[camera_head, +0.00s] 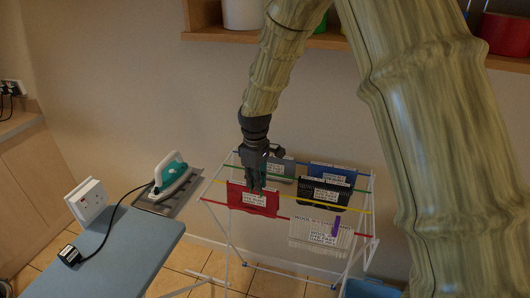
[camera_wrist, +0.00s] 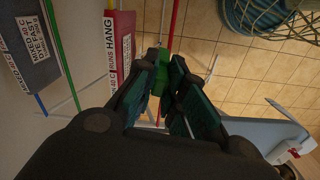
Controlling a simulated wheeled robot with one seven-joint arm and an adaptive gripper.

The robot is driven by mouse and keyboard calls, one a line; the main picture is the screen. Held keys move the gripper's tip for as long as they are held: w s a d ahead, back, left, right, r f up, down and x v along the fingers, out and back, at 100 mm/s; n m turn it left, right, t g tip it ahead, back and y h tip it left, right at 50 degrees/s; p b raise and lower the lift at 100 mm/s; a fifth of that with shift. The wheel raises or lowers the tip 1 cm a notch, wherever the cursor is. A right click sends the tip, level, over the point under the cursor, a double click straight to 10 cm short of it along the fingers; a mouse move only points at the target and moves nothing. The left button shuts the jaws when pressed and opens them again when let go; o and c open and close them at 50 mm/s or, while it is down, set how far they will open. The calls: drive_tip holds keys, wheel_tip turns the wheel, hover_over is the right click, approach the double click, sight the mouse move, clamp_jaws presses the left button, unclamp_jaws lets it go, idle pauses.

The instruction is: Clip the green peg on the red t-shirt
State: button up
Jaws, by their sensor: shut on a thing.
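The red t-shirt (camera_head: 252,201) hangs over the left part of the drying rack (camera_head: 366,222), with a white label on its front. It also shows in the wrist view (camera_wrist: 122,42), left of the fingers. My gripper (camera_head: 255,187) points down in front of the red t-shirt and overlaps it in the head view. In the wrist view my gripper (camera_wrist: 162,84) is shut on the green peg (camera_wrist: 160,73), which sticks out past the fingertips. The peg is beside the red t-shirt; whether they touch I cannot tell. The peg is hidden in the head view.
Black (camera_head: 323,193), blue (camera_head: 332,177), grey (camera_head: 281,168) and white (camera_head: 318,233) garments hang on the rack. An ironing board (camera_head: 125,255) and iron (camera_head: 171,172) stand at left. A basket (camera_wrist: 268,22) is on the floor.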

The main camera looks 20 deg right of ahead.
drive_tip(key=w+d+r+n+p, duration=0.1)
drive_tip(key=w+d+n+p, duration=0.1)
drive_tip(key=n, duration=0.8)
drive_tip(key=w+d+r+n+p, duration=0.2)
drive_tip(key=w+n+p, duration=0.2)
drive_tip(key=n, duration=0.6)
drive_tip(key=shift+w+d, duration=0.35)
drive_tip(key=shift+w, duration=0.1)
drive_tip(key=shift+f+b, duration=2.55)
drive_tip(key=shift+f, duration=2.2)
drive_tip(key=shift+f, duration=0.6)
drive_tip(key=o, duration=0.8)
